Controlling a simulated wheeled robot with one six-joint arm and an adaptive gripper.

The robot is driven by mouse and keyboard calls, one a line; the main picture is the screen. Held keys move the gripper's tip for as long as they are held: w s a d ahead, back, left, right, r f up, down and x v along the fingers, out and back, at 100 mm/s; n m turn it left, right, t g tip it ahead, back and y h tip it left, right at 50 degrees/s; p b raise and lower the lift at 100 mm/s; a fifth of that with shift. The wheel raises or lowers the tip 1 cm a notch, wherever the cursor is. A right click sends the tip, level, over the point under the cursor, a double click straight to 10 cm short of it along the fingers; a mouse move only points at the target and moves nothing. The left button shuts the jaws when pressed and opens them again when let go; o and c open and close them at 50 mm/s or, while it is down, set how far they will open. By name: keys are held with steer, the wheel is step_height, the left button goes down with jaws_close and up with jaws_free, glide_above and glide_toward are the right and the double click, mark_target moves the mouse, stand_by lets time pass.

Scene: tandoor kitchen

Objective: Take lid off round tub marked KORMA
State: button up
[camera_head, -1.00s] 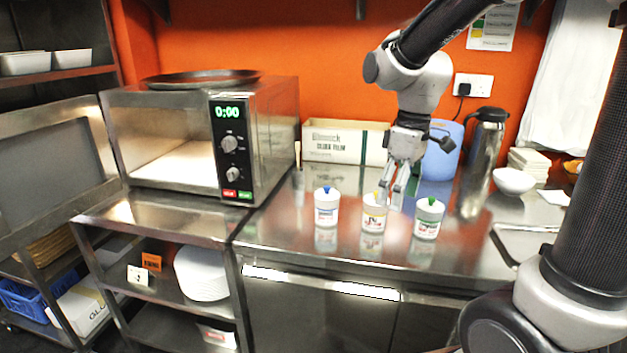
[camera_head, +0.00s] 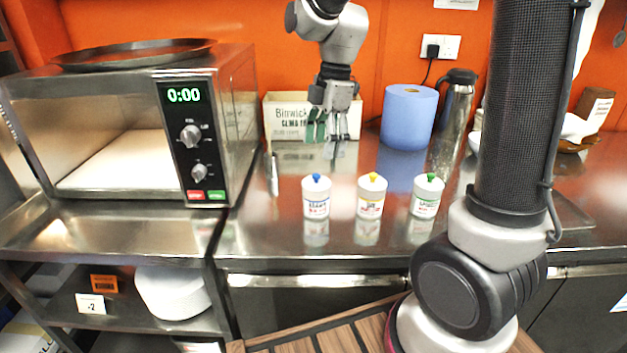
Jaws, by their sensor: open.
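Three white round tubs with knobbed lids stand upright in a row on the steel counter. The left tub (camera_head: 316,198) has a blue knob, the middle tub (camera_head: 371,197) a yellow knob and the right tub (camera_head: 427,196) a green knob. All three lids are on. The label print is too small for me to tell surely which says KORMA. My gripper (camera_head: 331,138) points down, open and empty. In the picture it is above and behind the gap between the blue-knobbed and yellow-knobbed tubs, touching none of them.
A microwave (camera_head: 190,152) with a dark pan (camera_head: 135,54) on top stands left. Behind my gripper is a cardboard box (camera_head: 284,112). A blue roll (camera_head: 408,115) and a steel flask (camera_head: 455,115) stand back right. The steel counter (camera_head: 290,245) is clear in front of the tubs.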

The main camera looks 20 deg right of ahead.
mark_target(317, 174)
steer(key=f, duration=0.2)
steer(key=a+f, duration=0.1)
steer(key=f, duration=0.4)
steer(key=shift+a+f, duration=0.3)
steer(key=shift+f, duration=0.05)
steer(key=shift+s, duration=0.1)
steer(key=c, duration=0.9)
steer(key=shift+o, duration=0.2)
